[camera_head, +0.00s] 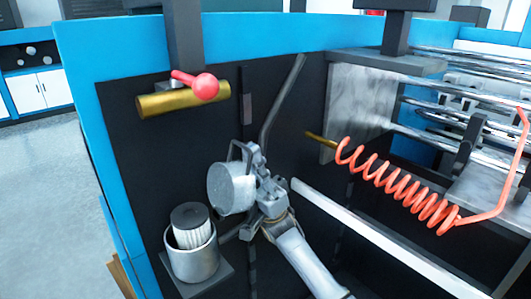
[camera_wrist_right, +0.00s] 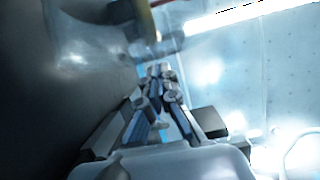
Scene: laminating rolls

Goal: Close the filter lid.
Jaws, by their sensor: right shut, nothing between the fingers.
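The filter housing (camera_head: 193,262) is a grey metal cup on a dark bracket at the lower left in the head view. A white pleated filter with a black cap (camera_head: 190,214) stands upright in it, its top exposed. The round grey filter lid (camera_head: 226,188) is tilted on its side, above and right of the housing and apart from the filter. My right gripper (camera_head: 252,158) is shut and empty, right beside the lid; whether they touch is unclear. In the right wrist view the shut fingers (camera_wrist_right: 158,72) lie beside a large dark curved surface, probably the lid. My left gripper is not in view.
A brass cylinder with a red-knobbed lever (camera_head: 184,97) is on the dark panel above. A thin dark bar (camera_head: 282,103) rises behind my gripper. A red coiled hose (camera_head: 400,190) and metal rollers (camera_head: 470,100) lie to the right.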

